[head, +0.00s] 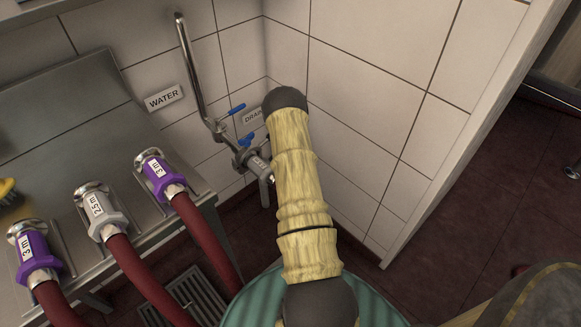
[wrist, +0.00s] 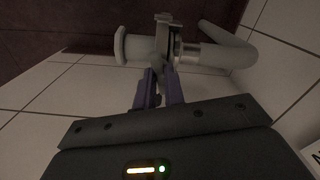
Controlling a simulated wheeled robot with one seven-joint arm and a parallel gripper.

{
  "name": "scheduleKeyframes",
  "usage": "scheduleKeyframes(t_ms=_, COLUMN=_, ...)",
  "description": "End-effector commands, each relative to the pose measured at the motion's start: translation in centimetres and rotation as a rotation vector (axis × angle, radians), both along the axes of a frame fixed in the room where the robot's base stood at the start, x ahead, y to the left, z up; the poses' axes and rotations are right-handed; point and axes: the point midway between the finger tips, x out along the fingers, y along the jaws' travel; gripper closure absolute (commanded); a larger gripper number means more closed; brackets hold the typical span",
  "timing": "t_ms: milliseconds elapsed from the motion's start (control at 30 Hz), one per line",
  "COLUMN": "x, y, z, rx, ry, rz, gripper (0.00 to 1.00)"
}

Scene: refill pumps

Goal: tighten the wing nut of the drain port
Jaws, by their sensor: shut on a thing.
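In the wrist view my gripper (wrist: 160,76) has its two purple fingers closed together just below a grey clamp (wrist: 166,38) around a pipe joint. The fingers are shut on the clamp's wing nut, which is mostly hidden between them. A flanged stub (wrist: 127,45) lies left of the clamp and a bent grey pipe (wrist: 225,54) runs off to the right. In the head view the drain port (head: 258,165) shows low on the wall, beside the partly covered DRAIN label (head: 253,116). My yellow-sleeved arm hides my gripper and the wing nut there.
Blue valve handles (head: 237,110) and a tall steel pipe (head: 188,65) stand above the port. A WATER label (head: 164,98) is on the tiled wall. Left, a steel bench (head: 60,110) carries red hoses (head: 140,275) with purple and grey couplings. A floor grate (head: 185,300) lies below.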

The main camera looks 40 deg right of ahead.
Motion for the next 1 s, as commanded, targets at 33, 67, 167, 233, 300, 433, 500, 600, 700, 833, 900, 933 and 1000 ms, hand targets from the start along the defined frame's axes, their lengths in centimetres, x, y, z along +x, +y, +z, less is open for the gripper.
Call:
scheduleKeyframes(t_ms=33, x=0.23, y=0.02, z=0.18, rx=-0.002, ry=-0.004, rz=-0.020, gripper=1.00)
scheduleKeyframes(t_ms=67, x=0.24, y=0.03, z=0.18, rx=-0.001, ry=-0.004, rz=-0.033, gripper=1.00)
scheduleKeyframes(t_ms=167, x=0.23, y=0.03, z=0.17, rx=-0.001, ry=-0.005, rz=-0.066, gripper=1.00)
scheduleKeyframes(t_ms=233, x=0.21, y=0.02, z=0.17, rx=-0.001, ry=-0.005, rz=-0.080, gripper=1.00)
scheduleKeyframes(t_ms=300, x=0.20, y=0.00, z=0.17, rx=-0.001, ry=-0.005, rz=-0.089, gripper=1.00)
scheduleKeyframes(t_ms=433, x=0.15, y=-0.03, z=0.16, rx=0.000, ry=-0.004, rz=-0.096, gripper=1.00)
scheduleKeyframes(t_ms=500, x=0.15, y=-0.03, z=0.16, rx=0.000, ry=-0.004, rz=-0.096, gripper=1.00)
scheduleKeyframes(t_ms=600, x=0.14, y=-0.02, z=0.16, rx=0.000, ry=-0.004, rz=-0.096, gripper=1.00)
scheduleKeyframes(t_ms=700, x=0.14, y=-0.02, z=0.16, rx=0.000, ry=-0.004, rz=-0.095, gripper=0.87)
scheduleKeyframes(t_ms=833, x=0.07, y=-0.02, z=0.11, rx=0.000, ry=-0.003, rz=-0.095, gripper=0.67)
scheduleKeyframes(t_ms=900, x=0.02, y=-0.04, z=0.07, rx=0.000, ry=-0.002, rz=-0.095, gripper=0.67)
scheduleKeyframes(t_ms=933, x=0.00, y=-0.04, z=0.07, rx=0.000, ry=-0.001, rz=-0.095, gripper=0.67)
scheduleKeyframes(t_ms=1000, x=-0.03, y=-0.06, z=0.04, rx=0.000, ry=-0.001, rz=-0.095, gripper=0.67)
